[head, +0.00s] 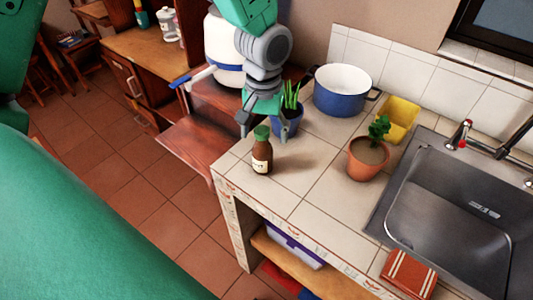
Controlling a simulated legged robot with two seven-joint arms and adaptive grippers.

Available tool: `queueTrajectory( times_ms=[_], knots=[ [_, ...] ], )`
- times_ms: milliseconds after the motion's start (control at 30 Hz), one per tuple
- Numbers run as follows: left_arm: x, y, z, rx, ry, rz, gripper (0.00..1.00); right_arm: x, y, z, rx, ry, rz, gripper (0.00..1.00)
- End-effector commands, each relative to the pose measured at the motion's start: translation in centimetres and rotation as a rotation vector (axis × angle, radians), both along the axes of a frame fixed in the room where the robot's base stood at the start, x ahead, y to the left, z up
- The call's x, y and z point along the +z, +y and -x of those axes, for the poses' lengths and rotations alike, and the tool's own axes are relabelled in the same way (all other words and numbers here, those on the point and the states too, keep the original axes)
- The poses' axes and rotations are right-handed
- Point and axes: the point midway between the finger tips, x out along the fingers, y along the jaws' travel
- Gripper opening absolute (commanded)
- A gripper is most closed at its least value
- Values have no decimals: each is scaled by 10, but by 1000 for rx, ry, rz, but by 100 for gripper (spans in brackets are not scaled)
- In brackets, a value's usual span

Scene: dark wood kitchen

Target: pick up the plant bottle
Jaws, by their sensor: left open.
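The plant bottle (262,158) is small and brown, with a green cap and a pale label. It stands upright near the left end of the tiled counter (310,183). My left gripper (260,118) reaches down from the top, with its fingers open just above and behind the bottle in the picture. The fingers look empty, and I cannot tell the exact gap to the cap. My right gripper is not in view.
A blue pot with a spiky plant (288,122) stands close behind the gripper. A blue and white cooking pot (341,92), a terracotta potted plant (368,162), a yellow container (401,115) and a sink (450,205) lie to the right.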

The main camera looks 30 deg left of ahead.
Motion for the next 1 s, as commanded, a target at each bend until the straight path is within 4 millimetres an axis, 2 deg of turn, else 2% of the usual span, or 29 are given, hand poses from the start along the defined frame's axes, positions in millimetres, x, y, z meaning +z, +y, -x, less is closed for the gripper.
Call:
queueTrajectory(
  times_ms=[100, 233, 533, 567, 700, 733, 1000],
  knots=[
    [-20, 2, -1, 2, 6, 1, 66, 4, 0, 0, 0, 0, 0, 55],
    [-38, 0, -1, 1, 5, 0, 66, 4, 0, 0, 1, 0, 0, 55],
    [-43, -4, -1, 1, 1, -3, 66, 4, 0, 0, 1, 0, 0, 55],
    [-43, -4, -1, 1, 1, -3, 62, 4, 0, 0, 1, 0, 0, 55],
    [-43, -2, -1, 1, 2, -1, 13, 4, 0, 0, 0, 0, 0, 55],
    [-44, -1, -1, 1, 2, -1, 10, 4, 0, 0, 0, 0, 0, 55],
    [-43, 1, -2, 1, 2, 1, 9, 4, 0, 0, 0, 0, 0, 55]
  ],
)
